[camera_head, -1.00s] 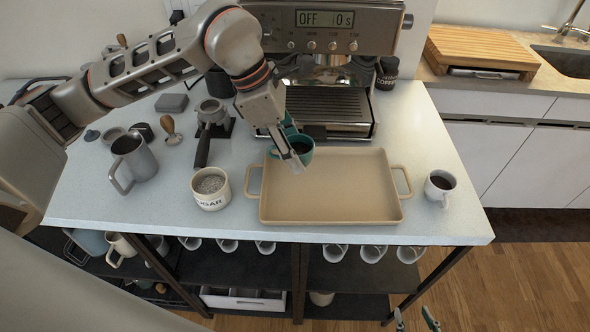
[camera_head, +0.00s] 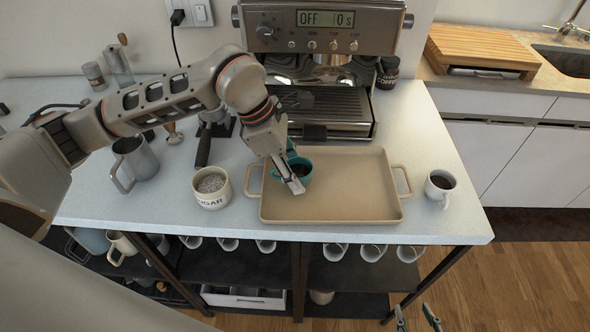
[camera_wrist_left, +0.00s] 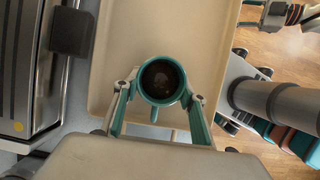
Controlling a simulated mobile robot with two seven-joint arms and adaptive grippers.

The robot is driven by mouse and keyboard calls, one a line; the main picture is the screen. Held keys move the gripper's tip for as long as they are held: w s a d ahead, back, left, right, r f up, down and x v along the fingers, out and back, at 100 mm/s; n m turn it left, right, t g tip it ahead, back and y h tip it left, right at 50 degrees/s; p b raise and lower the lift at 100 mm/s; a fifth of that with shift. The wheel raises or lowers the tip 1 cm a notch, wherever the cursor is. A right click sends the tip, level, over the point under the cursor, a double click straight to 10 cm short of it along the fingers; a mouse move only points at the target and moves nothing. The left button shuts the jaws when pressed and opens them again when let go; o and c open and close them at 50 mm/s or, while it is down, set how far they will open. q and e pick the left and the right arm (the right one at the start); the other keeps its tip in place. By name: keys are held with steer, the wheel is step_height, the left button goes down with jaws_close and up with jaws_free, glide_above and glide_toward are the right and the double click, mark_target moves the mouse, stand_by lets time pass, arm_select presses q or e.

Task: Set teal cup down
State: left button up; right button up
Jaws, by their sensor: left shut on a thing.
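The teal cup (camera_head: 305,170) holds dark coffee and is upright over the back left part of the beige tray (camera_head: 350,190). I cannot tell whether its base touches the tray. My left gripper (camera_head: 293,180) is shut on the cup and hides part of its left side. In the left wrist view the teal cup (camera_wrist_left: 161,98) sits between the two fingers of the left gripper (camera_wrist_left: 160,90), its handle pointing back toward the palm. My right gripper (camera_head: 416,318) shows only its fingertips at the bottom edge, spread apart and empty.
A white coffee cup (camera_head: 440,187) stands right of the tray, and a sugar pot (camera_head: 211,188) stands left of it. The espresso machine (camera_head: 322,60) is behind, with a portafilter (camera_head: 212,125) to its left. The middle and right of the tray are bare.

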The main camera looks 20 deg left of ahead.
arm_select(q)
steer(key=o, duration=1.2)
steer(key=shift+f, duration=0.15)
steer(key=shift+a+r, duration=0.1)
steer(key=shift+r, duration=0.25)
steer(key=v, duration=1.1)
steer(key=shift+s+a+r+b, duration=0.1)
steer(key=shift+a+r+b, duration=0.05)
steer(key=shift+r+b, duration=0.2)
steer(key=shift+f, duration=0.1)
